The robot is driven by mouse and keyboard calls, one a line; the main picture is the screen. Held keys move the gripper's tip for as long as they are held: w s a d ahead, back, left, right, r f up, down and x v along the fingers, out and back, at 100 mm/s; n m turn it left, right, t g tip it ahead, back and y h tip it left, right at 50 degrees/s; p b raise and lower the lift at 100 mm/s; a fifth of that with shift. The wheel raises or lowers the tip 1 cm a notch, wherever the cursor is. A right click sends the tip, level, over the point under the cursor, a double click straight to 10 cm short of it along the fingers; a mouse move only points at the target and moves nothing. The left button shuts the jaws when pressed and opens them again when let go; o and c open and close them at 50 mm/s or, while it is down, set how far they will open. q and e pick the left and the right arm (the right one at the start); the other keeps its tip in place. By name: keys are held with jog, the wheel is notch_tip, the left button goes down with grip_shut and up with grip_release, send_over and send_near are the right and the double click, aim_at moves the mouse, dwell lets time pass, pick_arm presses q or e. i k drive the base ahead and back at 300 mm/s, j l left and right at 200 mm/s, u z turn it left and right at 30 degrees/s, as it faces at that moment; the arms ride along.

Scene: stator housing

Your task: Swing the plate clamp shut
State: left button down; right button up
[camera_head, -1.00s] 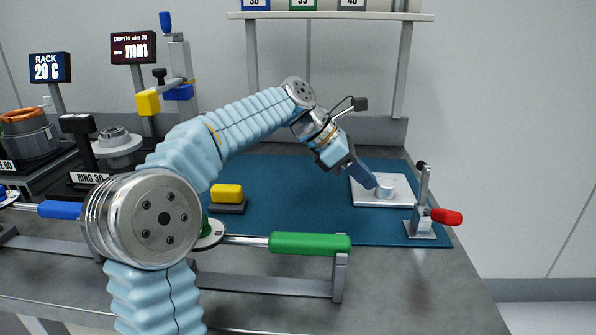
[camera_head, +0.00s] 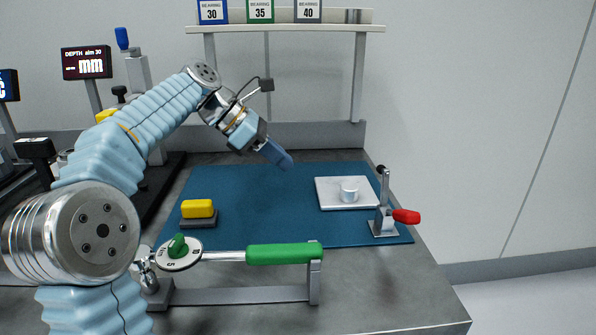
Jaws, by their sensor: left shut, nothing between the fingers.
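The plate clamp (camera_head: 385,215) stands at the right edge of the blue mat. Its metal post is upright, and its red handle (camera_head: 406,216) sticks out to the right, low down. The white plate (camera_head: 330,196) lies flat on the mat just left of the clamp, with a small light cylinder (camera_head: 349,190) on it. My left gripper (camera_head: 286,162) is shut and empty, above the mat to the left of the plate and apart from both plate and clamp. My right gripper is not in view.
A torque wrench with a green handle (camera_head: 284,254) rests on a stand (camera_head: 314,282) along the front. A yellow block (camera_head: 197,208) on a dark base sits on the blue mat (camera_head: 255,220). A shelf (camera_head: 290,27) with bearing labels stands behind. The mat's middle is clear.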

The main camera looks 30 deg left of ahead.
aim_at(405, 217)
jog(key=k+l, duration=0.2)
jog(key=l, duration=0.15)
jog(key=k+l, duration=0.15)
jog(key=l, duration=0.25)
jog(key=k+l, duration=0.2)
jog(key=l, duration=0.15)
jog(key=k+l, duration=0.15)
jog(key=l, duration=0.2)
jog(key=k+l, duration=0.2)
jog(key=l, duration=0.15)
